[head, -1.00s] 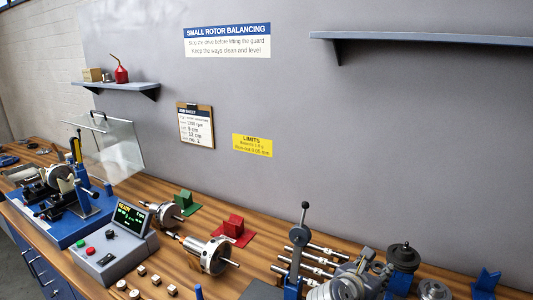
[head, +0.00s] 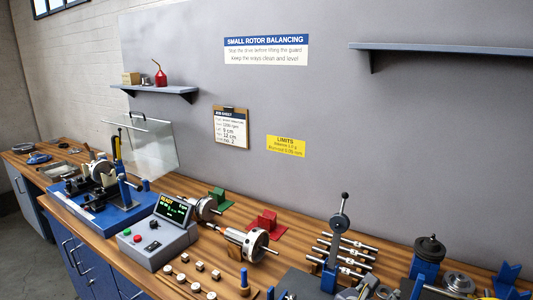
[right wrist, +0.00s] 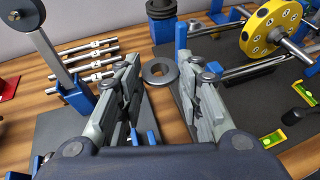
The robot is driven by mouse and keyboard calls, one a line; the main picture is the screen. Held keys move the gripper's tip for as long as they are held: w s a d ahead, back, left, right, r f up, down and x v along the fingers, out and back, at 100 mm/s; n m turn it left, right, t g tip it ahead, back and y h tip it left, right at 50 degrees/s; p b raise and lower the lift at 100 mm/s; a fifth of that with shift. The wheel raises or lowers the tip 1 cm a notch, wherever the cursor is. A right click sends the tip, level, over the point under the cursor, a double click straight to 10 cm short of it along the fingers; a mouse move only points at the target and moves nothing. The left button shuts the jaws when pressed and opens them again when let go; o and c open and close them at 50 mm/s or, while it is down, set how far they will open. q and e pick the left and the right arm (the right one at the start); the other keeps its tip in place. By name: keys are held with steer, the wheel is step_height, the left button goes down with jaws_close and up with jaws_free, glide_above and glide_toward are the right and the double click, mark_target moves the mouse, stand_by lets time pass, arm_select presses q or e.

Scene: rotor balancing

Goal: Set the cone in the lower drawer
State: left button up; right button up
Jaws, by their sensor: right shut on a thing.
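In the right wrist view, a dark grey round piece with a hole in its middle, which I take for the cone (right wrist: 158,74), sits between the fingertips of my right gripper (right wrist: 160,84). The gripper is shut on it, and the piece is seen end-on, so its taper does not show. In the head view the right gripper is only partly in the frame at the bottom edge. Blue cabinet fronts with handles (head: 84,266) show under the bench at the lower left; which is the lower drawer, I cannot tell. My left gripper is not in view.
A grey control box (head: 158,240), a lever (head: 342,225) and racked shafts (right wrist: 88,58) stand on the wooden bench. Small blocks (head: 199,266) lie by the bench's front edge.

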steer(key=s+a+b, duration=0.2)
steer(key=s+a, duration=0.4)
steer(key=s, duration=0.6)
steer(key=shift+s+f+m+g+h, duration=0.25)
steer(key=shift+s+m+g+h, duration=0.05)
steer(key=shift+s+m+g, duration=0.1)
steer(key=shift+w, duration=0.1)
